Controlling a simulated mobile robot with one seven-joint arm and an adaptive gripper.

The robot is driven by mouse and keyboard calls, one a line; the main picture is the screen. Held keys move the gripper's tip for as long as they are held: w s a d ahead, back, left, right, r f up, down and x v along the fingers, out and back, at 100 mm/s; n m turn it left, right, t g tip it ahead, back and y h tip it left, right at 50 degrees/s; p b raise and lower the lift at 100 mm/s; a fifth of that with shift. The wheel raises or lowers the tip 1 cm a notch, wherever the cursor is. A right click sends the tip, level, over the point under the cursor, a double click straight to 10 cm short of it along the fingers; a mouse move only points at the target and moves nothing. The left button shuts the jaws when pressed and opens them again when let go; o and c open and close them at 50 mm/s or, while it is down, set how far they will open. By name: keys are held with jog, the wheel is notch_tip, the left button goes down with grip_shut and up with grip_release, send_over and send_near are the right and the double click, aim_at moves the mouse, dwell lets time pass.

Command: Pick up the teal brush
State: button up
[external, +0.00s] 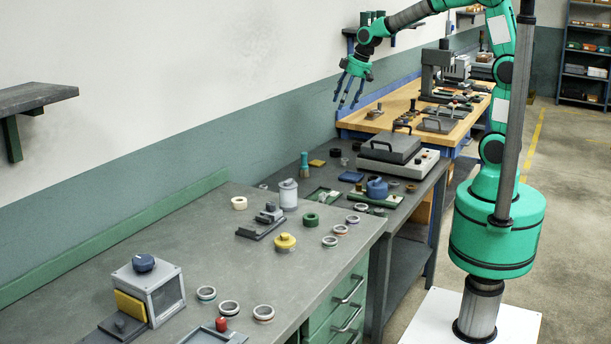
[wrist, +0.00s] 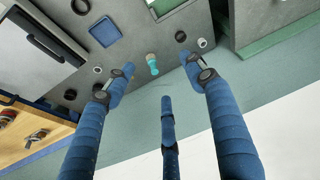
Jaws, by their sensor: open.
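The teal brush (wrist: 152,60) shows in the wrist view between my fingertips in the picture, with a teal body and a tan end, on the grey bench surface. In the external view a small upright teal item (external: 304,164) near the wall side of the middle bench appears to be the same brush. My gripper (external: 349,93) has blue fingers, hangs high above the benches, and is open and empty. Its fingers also fill the lower wrist view (wrist: 160,80). It is well apart from the brush.
A blue tray (wrist: 105,31) and a large grey-lidded machine (external: 391,150) are on the same bench. The wall runs close behind it.

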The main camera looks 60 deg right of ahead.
jog(key=w+d+f+p, duration=0.2)
jog(key=w+d+f, duration=0.2)
jog(key=w+f, duration=0.5)
jog(key=n+g+p, duration=0.1)
jog(key=n+p, duration=0.1)
send_near(304, 166)
jog(key=d+r, duration=0.2)
jog(key=shift+s+r, duration=0.15)
jog(key=shift+r, duration=0.15)
jog(key=shift+a+b+x, duration=0.2)
jog(key=shift+b+x, duration=0.35)
jog(key=shift+x, duration=3.7)
jog(key=shift+f, duration=0.15)
jog(key=shift+b+x, duration=0.5)
jog(key=shift+x, duration=2)
jog(key=shift+a, duration=0.1)
jog(key=c, duration=1.2)
